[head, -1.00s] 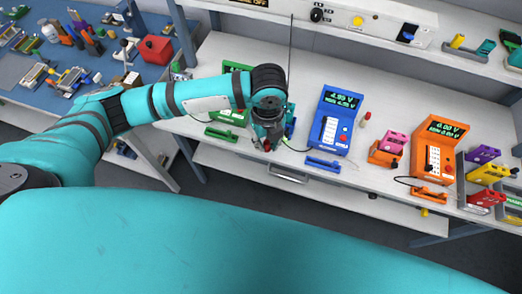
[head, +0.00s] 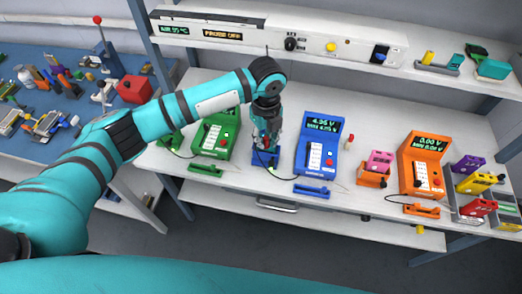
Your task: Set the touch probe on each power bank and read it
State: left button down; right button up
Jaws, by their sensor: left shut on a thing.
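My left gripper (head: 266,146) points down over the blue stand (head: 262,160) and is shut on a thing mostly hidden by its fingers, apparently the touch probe. A dark cable runs from there toward the blue meter (head: 318,147), whose screen reads about 4.96 V. Whether the probe tip touches anything in the blue stand is hidden. A pink power bank (head: 379,161) stands in the orange stand (head: 371,180). The orange meter (head: 422,165) reads 0.00 V. Yellow (head: 477,183), purple (head: 467,164) and red (head: 480,207) power banks are at the right. My right gripper is not in view.
The green meter (head: 216,134) stands left of my gripper, partly behind my arm. A blue probe rest (head: 312,190) and an orange one (head: 421,210) lie near the front edge. A shelf (head: 340,50) runs above the bench. A blue mat with tools is at the left.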

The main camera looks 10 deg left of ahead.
pick_arm(q)
jog(key=shift+w+d, duration=0.1)
jog(key=shift+w, duration=0.4)
jog(key=w+b, duration=0.1)
jog(key=w, duration=0.1)
jog(key=w+b, duration=0.2)
jog(key=w, duration=0.1)
jog(key=w+d+b, duration=0.1)
jog(key=w, duration=0.1)
jog(key=shift+w+f+b, duration=0.15)
jog(key=shift+f+b, duration=0.1)
jog(key=shift+b, duration=0.1)
jog(key=shift+w+r, duration=0.25)
jog(key=shift+w, duration=0.25)
jog(key=shift+f+b, duration=0.15)
jog(key=shift+b, duration=0.15)
notch_tip(320, 180, down, 3)
jog(key=shift+w+r+g+b, duration=0.15)
jog(key=shift+g+b, duration=0.25)
jog(key=shift+b, duration=0.6)
jog(key=shift+f+g+b, duration=0.4)
jog(key=shift+f+b, duration=0.65)
jog(key=shift+b, duration=0.25)
jog(key=shift+f, duration=0.45)
